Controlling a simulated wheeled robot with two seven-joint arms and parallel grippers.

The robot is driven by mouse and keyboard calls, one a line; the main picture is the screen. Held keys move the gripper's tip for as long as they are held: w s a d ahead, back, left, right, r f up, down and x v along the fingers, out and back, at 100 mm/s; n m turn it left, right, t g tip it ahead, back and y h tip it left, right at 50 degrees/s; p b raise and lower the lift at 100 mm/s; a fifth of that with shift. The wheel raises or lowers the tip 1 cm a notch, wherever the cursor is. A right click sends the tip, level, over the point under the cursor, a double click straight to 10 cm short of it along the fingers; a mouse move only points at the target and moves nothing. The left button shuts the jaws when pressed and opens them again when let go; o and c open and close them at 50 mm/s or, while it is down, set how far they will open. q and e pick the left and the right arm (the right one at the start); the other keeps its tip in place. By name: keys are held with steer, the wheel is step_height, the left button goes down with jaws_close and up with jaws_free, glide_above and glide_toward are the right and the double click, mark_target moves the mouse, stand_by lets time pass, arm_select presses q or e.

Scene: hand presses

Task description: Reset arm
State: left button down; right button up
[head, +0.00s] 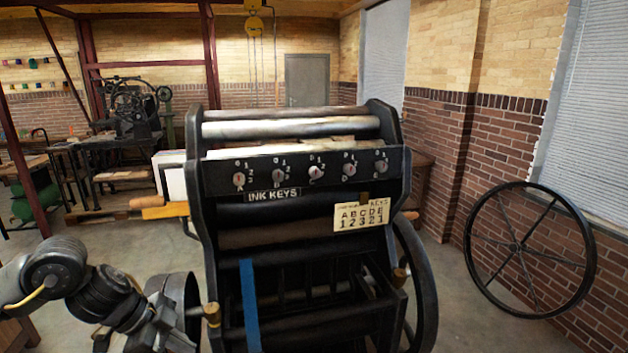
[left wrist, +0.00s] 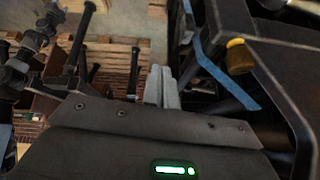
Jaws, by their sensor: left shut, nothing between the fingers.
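The black hand press (head: 300,220) stands in the middle of the head view, with a row of several round knobs (head: 315,173) on its front panel. A label below them reads "INK KEYS" (head: 273,195), and a cream card (head: 361,215) shows A B C D E over 1 2 3 2 1. My left arm comes in at the lower left, beside the press's lower left side. My left gripper (left wrist: 162,88) is shut and empty in the left wrist view, left of the press frame. Its fingertips are not clear in the head view. My right gripper is not in view.
A blue strip (head: 249,300) hangs on the press's front and also shows in the left wrist view (left wrist: 222,72). A brass-coloured knob (left wrist: 239,56) projects near my left gripper. Wooden pallets (left wrist: 115,55) lie below. A large spoked wheel (head: 588,250) leans at the right wall.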

arm_select(q)
steer(key=s+d+f+n+t+h, duration=0.1)
steer(key=d+f+t+h, duration=0.15)
steer(key=d, duration=0.55)
steer(key=s+d+f+n+t+h, duration=0.15)
steer(key=d+f+t, duration=0.25)
steer(key=d, duration=0.5)
steer(key=s+a+f+n+g+y, duration=0.3)
steer(key=s+a+f+n+y, duration=0.4)
steer(key=s, duration=0.5)
steer(key=s+a+f+n+g+y, duration=0.25)
steer(key=s+a+f+n, duration=0.25)
steer(key=s+a+f, duration=0.6)
step_height(320, 180, down, 21)
steer(key=s+d, duration=0.2)
steer(key=s+a+f+g, duration=0.2)
steer(key=s+a+f, duration=0.1)
steer(key=s+f, duration=1.4)
steer(key=shift+f+y+b, duration=0.35)
steer(key=shift+f, duration=0.2)
